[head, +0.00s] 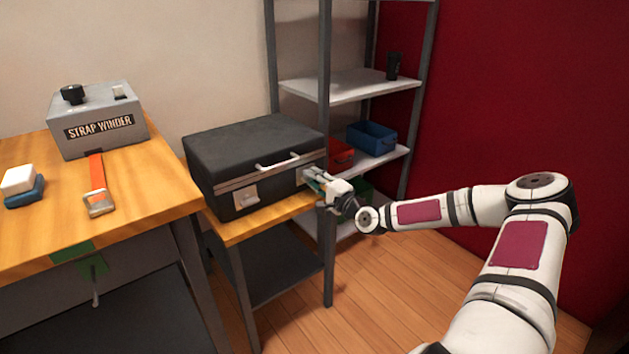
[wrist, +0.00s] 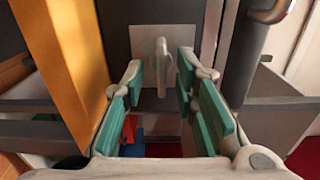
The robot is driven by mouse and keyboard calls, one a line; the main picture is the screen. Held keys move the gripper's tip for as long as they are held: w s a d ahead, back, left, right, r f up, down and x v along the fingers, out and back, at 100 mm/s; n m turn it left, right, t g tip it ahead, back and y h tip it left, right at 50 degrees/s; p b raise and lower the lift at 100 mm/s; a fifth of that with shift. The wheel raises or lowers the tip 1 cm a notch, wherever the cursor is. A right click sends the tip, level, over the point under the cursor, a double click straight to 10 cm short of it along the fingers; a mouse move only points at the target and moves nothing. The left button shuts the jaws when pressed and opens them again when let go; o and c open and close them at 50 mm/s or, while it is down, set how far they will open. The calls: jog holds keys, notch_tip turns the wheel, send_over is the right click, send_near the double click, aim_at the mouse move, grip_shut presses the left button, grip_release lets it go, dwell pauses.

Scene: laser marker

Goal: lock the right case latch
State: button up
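The dark grey case (head: 235,150) lies shut-looking on a small wooden table, with its handle and latches on the front. The left latch (head: 245,197) shows as a pale plate. In the wrist view the right latch (wrist: 150,35) is a grey plate with a small upright lever (wrist: 161,60). My gripper (wrist: 160,80) is open, its green-padded fingers on either side of the lever, with nothing between them held. I cannot tell whether they touch it.
The small table (head: 235,228) ends close below the case front. A metal shelf (head: 345,85) with a blue bin (head: 371,138) and a red bin (head: 341,155) stands just right of the case. A workbench (head: 150,190) with a strap winder (head: 98,120) is at left.

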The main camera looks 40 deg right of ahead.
jog(key=s, duration=1.2)
jog(key=shift+d, duration=0.2)
